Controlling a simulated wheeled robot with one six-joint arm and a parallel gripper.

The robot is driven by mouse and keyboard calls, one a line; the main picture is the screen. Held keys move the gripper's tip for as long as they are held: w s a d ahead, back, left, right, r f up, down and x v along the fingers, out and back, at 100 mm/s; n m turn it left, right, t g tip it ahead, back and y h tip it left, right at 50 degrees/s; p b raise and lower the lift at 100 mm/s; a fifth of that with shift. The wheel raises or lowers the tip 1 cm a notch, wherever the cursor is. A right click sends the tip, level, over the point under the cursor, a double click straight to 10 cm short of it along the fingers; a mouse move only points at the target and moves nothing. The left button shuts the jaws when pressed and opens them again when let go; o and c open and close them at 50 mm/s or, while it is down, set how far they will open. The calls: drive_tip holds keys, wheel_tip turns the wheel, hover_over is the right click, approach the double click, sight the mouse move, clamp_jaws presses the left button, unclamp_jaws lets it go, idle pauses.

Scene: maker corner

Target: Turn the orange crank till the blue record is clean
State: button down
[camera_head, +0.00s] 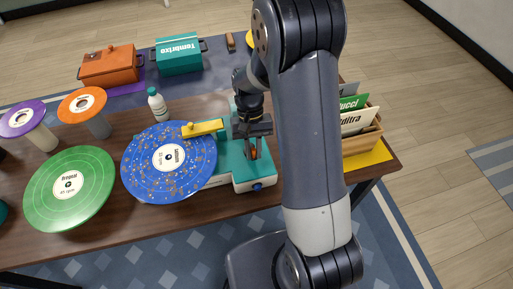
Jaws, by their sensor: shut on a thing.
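The blue record (141,172) lies flat on the teal machine (225,172) on the table. Brownish specks are spread over its surface, and a white label sits in its middle. A yellow arm (203,128) of the machine reaches over the record's upper right edge. My gripper (253,152) points down at the right end of the machine and is shut on the orange crank (254,154). Only a small orange part of the crank shows between the fingers; the rest is hidden.
A green record (92,185) lies left of the blue one. Orange (91,96) and purple (40,108) discs on stands, a white bottle (158,106), an orange box (122,68) and a teal box (180,62) stand behind. A wooden record crate (362,142) is at right, partly behind my arm.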

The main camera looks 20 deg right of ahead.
drive_tip(key=m, duration=0.1)
drive_tip(key=a+m+y, duration=0.1)
drive_tip(key=m, duration=0.2)
drive_tip(key=shift+w+a+m+t+y, duration=0.1)
drive_tip(key=shift+a+m+t+y, duration=0.2)
drive_tip(key=shift+t, duration=0.1)
drive_tip(key=m, duration=0.1)
drive_tip(key=m+y, duration=0.1)
drive_tip(key=m, duration=0.1)
drive_tip(key=a+m+t, duration=0.1)
drive_tip(key=shift+w+m, duration=0.3)
drive_tip(key=shift+w, duration=0.1)
drive_tip(key=m, duration=0.2)
drive_tip(key=w+a+m+t+y, duration=0.1)
drive_tip(key=m, duration=0.1)
drive_tip(key=shift+w+r+t, duration=0.1)
drive_tip(key=shift+t, duration=0.2)
drive_tip(key=shift+w+a+m+t, duration=0.1)
drive_tip(key=shift+w+m+t, duration=0.15)
drive_tip(key=shift+m, duration=0.5)
drive_tip(key=shift+w+m+t, duration=0.2)
drive_tip(key=shift+m+t, duration=0.1)
drive_tip(key=shift+m, duration=0.4)
drive_tip(key=shift+w+a+m+t, duration=0.1)
drive_tip(key=shift+w+m+t, duration=0.15)
drive_tip(key=shift+m, duration=0.5)
drive_tip(key=c, duration=1.3)
unclamp_jaws()
drive_tip(key=shift+c, duration=0.2)
